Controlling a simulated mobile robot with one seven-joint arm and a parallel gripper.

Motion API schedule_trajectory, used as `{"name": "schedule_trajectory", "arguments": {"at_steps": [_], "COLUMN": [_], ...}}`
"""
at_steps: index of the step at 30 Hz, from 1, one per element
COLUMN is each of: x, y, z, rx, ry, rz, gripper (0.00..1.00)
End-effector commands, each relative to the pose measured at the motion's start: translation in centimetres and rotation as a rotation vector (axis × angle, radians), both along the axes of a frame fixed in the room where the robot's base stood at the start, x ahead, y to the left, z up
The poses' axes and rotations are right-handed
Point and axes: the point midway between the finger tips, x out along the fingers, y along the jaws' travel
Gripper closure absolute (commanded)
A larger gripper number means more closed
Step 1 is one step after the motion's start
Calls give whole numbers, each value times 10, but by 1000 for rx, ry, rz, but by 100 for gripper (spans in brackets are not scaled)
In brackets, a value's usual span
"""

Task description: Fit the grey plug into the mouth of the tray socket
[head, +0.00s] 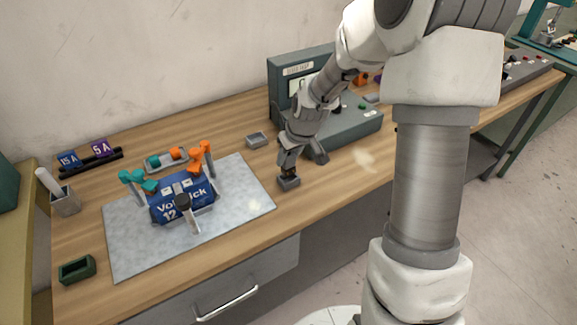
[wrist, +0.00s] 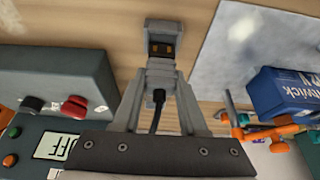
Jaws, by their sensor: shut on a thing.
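My gripper (head: 289,172) points down over the wood table, between the metal mat and the console. It is shut on the grey plug (head: 289,183). A blue battery (head: 180,203) sits on the mat in a grey holder.
The metal mat (head: 125,253) lies left of my gripper. The console (head: 350,122) stands behind right. A small grey tray (head: 257,140) and green tray (head: 77,270) are on the table.

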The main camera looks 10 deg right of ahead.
Motion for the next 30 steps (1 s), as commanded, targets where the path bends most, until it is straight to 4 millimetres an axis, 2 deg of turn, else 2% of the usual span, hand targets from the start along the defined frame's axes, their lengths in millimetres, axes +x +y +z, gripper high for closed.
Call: {"name": "schedule_trajectory", "arguments": {"at_steps": [7, 19, 20, 21, 24, 30], "x": [-1, 0, -1, -1, -1, -1], "y": [0, 0, 0, 0, 0, 0], "z": [-35, -41, -39, -39, -39, -39], "rx": [0, 0, 0, 0, 1, 1], "ry": [3, 1, 1, 1, 1, 1], "rz": [2, 1, 1, 1, 0, 0], "gripper": [100, 100, 53, 46, 28, 28]}}
